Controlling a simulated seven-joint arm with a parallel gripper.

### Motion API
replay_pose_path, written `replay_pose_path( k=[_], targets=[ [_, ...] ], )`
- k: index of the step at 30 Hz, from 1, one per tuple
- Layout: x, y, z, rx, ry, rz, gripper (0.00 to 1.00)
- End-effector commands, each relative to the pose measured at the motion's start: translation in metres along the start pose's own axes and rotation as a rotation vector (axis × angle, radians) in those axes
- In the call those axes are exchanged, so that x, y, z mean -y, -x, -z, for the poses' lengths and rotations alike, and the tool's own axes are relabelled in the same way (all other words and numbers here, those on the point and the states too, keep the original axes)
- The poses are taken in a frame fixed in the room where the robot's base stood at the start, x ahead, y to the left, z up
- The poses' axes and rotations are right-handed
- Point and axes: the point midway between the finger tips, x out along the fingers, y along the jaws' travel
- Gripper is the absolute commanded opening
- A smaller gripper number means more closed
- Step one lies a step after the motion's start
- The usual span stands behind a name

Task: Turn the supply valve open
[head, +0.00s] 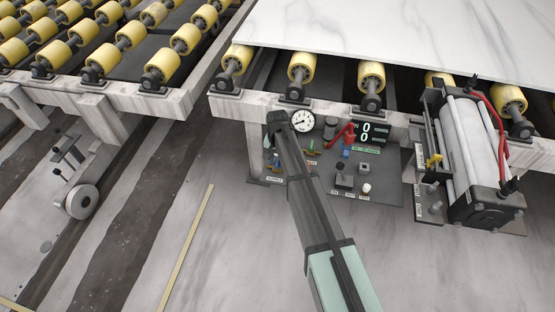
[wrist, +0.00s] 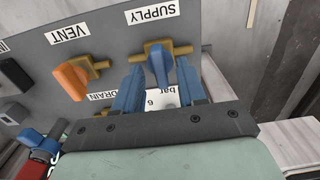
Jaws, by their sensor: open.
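The supply valve (wrist: 159,65) is a blue lever on a brass body below the SUPPLY label in the wrist view. The brass body runs sideways; the lever points down the picture, across it. My gripper (wrist: 160,82) is open, with one blue finger on each side of the lever. The lever does not look clamped, and I cannot tell whether either finger touches it. In the head view my arm reaches over the control panel (head: 383,178) and hides part of it; the fingertips are not clear there.
An orange vent valve lever (wrist: 72,80) stands left of the supply valve. A pressure gauge (wrist: 164,98) is partly hidden behind my fingers; its dial (head: 302,120) shows in the head view. A red-and-blue part (wrist: 38,145) is at lower left. A roller conveyor carries a white slab (head: 400,35).

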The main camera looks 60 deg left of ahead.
Motion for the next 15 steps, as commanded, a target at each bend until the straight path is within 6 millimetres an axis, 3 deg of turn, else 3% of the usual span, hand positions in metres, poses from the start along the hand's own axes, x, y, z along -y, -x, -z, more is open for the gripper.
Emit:
replay_pose_path(
  k=[13, 15],
  targets=[
    [-0.0001, -0.0095, -0.0002, 0.0, 0.0, 0.0, 0.4],
    [-0.0001, -0.0095, -0.0002, 0.0, 0.0, 0.0, 0.36]
  ],
)
